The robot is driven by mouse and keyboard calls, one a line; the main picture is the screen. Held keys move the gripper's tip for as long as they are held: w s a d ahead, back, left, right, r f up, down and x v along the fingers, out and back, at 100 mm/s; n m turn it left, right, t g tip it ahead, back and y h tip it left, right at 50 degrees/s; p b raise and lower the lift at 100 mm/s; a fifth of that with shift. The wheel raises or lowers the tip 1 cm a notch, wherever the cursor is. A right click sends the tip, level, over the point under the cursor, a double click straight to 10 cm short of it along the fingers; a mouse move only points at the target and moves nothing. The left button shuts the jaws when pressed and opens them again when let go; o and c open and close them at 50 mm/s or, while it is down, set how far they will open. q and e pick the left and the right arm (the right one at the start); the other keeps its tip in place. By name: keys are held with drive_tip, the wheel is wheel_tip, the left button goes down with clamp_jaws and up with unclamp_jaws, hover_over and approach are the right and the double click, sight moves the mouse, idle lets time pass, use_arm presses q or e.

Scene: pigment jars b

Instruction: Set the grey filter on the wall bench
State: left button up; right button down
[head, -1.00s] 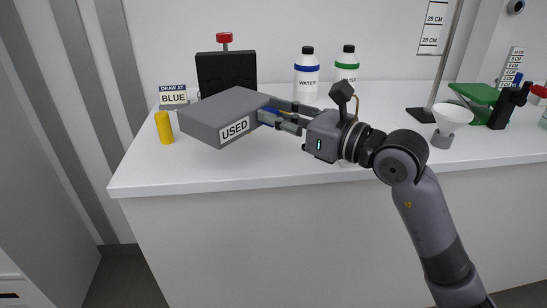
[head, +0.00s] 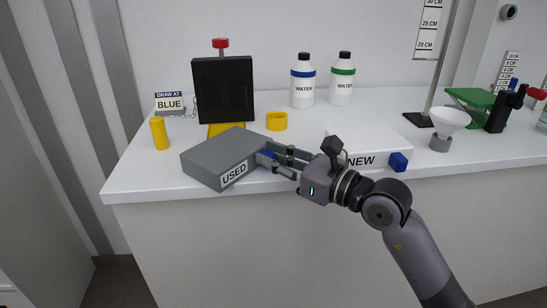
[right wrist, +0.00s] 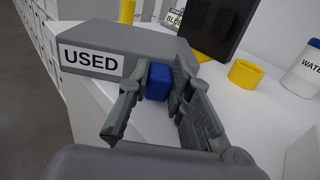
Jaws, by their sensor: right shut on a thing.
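The grey filter (head: 218,155) is a flat box labelled USED, with a blue handle (right wrist: 157,82) on its side. It is level at the left front of the white wall bench (head: 150,185), close to the front edge. I cannot tell whether its underside touches the bench top. My right gripper (head: 270,159) is shut on the blue handle, its fingers on either side of it in the right wrist view (right wrist: 156,76). The far side of the handle is hidden by the filter. My left gripper is not in view.
Behind the filter stands a black panel (head: 222,88) with a yellow base. A yellow cylinder (head: 159,133), yellow ring (head: 277,121) and two water bottles (head: 303,82) stand nearby. A white box labelled NEW (head: 360,160) lies behind my right gripper.

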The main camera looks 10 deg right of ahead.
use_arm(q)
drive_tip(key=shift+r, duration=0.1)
use_arm(e)
drive_tip(key=c, duration=1.4)
unclamp_jaws()
drive_tip(key=shift+c, duration=0.2)
drive_tip(key=shift+d+r, duration=0.1)
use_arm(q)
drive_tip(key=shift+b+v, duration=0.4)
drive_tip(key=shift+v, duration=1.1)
use_arm(e)
drive_tip(key=v, duration=1.2)
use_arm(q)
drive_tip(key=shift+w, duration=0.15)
